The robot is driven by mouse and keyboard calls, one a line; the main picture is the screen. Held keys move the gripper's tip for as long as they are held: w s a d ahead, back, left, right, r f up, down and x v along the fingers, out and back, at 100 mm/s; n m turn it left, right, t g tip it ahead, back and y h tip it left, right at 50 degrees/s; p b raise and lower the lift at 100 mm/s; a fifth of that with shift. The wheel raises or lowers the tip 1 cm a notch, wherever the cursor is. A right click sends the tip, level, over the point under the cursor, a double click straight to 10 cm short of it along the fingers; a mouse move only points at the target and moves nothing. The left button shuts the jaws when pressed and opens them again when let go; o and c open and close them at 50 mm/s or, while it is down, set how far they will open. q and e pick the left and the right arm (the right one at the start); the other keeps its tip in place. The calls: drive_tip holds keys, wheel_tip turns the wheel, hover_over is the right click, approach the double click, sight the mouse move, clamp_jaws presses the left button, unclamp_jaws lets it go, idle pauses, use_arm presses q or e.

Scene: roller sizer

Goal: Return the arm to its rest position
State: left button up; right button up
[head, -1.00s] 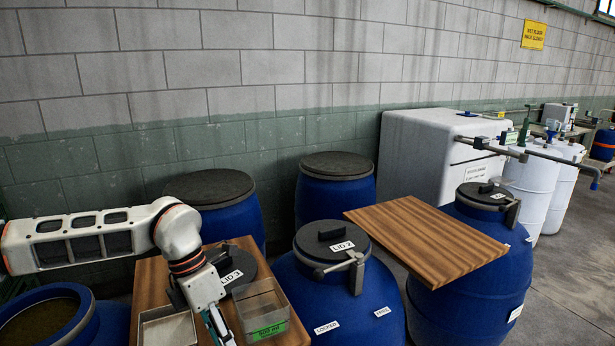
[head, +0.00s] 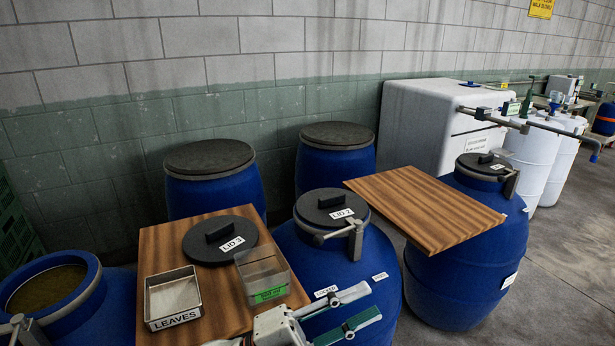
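My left gripper (head: 372,302) is at the bottom centre of the head view, in front of the blue barrel with the LID 2 lid. Its two fingers point right and are spread apart. Nothing shows between them. Only the gripper and its white wrist (head: 278,326) are in view; the rest of the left arm is out of the frame. My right gripper is not in view.
A wooden board (head: 160,245) at left bears a black LID 3 lid (head: 215,243), a LEAVES tray (head: 172,318) and a green-labelled tray (head: 266,296). An open blue barrel (head: 90,275) stands left. LID 2 (head: 331,203) tops the middle barrel (head: 380,258). Another board (head: 425,208) lies right.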

use_arm(q)
drive_tip(key=w+a+f+n+t+y, duration=0.2)
drive_tip(key=a+f+n+t+y, duration=0.4)
drive_tip(key=f+n, duration=0.3)
drive_tip(key=w+a+f+n+t+y, duration=0.2)
drive_tip(key=a+f+n+t+y, duration=0.2)
drive_tip(key=a+f+n+y, duration=0.35)
drive_tip(key=s+a+f+n+g+y, duration=0.2)
drive_tip(key=s+a+f+n, duration=0.2)
drive_tip(key=s+a+f, duration=0.3)
drive_tip(key=s+a+f+n+g+y, duration=0.2)
drive_tip(key=s+a+f+n, duration=0.3)
drive_tip(key=f, duration=0.8)
drive_tip(key=s+a+y, duration=0.1)
drive_tip(key=s+a, duration=0.1)
drive_tip(key=a, duration=0.1)
drive_tip(key=shift+a+g, duration=0.15)
drive_tip(key=shift+g, duration=0.15)
